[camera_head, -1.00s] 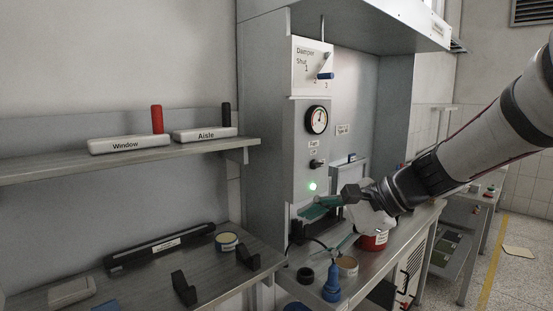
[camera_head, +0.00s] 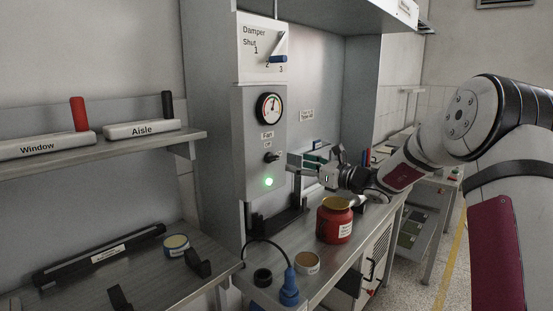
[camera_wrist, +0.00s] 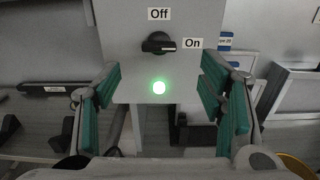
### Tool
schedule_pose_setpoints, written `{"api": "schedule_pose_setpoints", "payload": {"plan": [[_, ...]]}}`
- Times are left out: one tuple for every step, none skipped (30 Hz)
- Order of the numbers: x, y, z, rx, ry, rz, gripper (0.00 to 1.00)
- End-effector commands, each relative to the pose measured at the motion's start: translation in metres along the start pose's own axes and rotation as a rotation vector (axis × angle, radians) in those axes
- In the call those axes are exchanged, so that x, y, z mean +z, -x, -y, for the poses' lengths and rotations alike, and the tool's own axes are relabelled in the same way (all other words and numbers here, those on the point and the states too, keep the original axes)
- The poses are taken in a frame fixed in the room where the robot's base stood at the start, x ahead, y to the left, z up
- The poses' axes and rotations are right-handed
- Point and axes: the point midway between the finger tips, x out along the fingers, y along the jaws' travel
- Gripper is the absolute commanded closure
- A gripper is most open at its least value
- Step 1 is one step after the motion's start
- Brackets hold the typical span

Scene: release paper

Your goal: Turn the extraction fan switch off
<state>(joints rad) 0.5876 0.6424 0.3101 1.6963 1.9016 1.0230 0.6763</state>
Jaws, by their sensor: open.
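The fan switch is a small black rotary knob (camera_head: 271,157) on the grey panel (camera_head: 240,130). In the wrist view the knob (camera_wrist: 158,44) sits below the label "Off" and left of the label "On", with its pointer lying sideways towards "On". A green lamp (camera_wrist: 159,88) glows below it and also shows in the head view (camera_head: 268,182). My gripper (camera_head: 296,161) is open just right of the panel in the head view. In the wrist view its green-padded fingers (camera_wrist: 160,95) are spread on both sides, with the knob ahead between them, apart from it.
A damper lever with a blue handle (camera_head: 278,59) and a dial gauge (camera_head: 270,109) are above the switch. Shelves with Window and Aisle blocks are left.

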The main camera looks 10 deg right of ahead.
Motion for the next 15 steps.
{"api": "schedule_pose_setpoints", "payload": {"plan": [[0.0,-0.012,-0.002,0.004,0.0,0.001,0.37],[0.0,-0.018,-0.002,0.004,0.001,0.001,0.37],[0.0,-0.026,-0.002,0.005,0.001,0.001,0.37],[0.0,-0.032,-0.002,0.004,0.002,0.001,0.37],[0.0,-0.038,-0.002,0.004,0.001,0.0,0.37],[0.0,-0.046,-0.002,0.005,0.001,0.0,0.37],[0.0,-0.051,-0.002,0.004,0.001,0.001,0.37],[0.0,-0.057,-0.001,0.003,0.001,0.0,0.37],[0.0,-0.064,-0.002,0.004,0.001,0.0,0.37],[0.0,-0.068,-0.002,0.004,0.001,0.001,0.37],[0.0,-0.073,-0.002,0.003,0.002,0.0,0.37],[0.0,-0.079,-0.002,0.003,0.002,0.0,0.37],[-0.001,-0.082,-0.001,0.003,0.002,0.0,0.37],[0.0,-0.085,-0.001,0.003,0.002,0.0,0.37],[0.0,-0.089,-0.001,0.003,0.002,0.0,0.37]]}}
